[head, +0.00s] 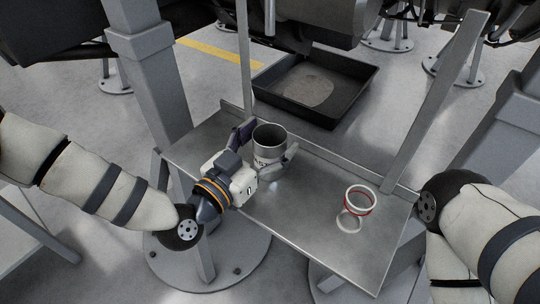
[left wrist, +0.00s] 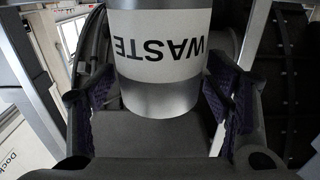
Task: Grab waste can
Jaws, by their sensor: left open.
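The waste can (head: 269,134) is a grey metal cylinder with an open top. It stands upright on the metal shelf (head: 300,225), near its back edge. In the left wrist view the can (left wrist: 160,95) fills the top middle, and its white band reads WASTE upside down. My left gripper (head: 266,144) is open, with one finger on each side of the can. In the left wrist view its purple-padded fingers flank the can, with small gaps visible. My right arm shows at the right edge, but its gripper is out of view.
A red and white ring-shaped item (head: 358,207) stands on the right part of the shelf. A grey post (head: 437,100) rises at the shelf's right back. A black tray (head: 350,101) lies on the floor behind. The shelf's front middle is clear.

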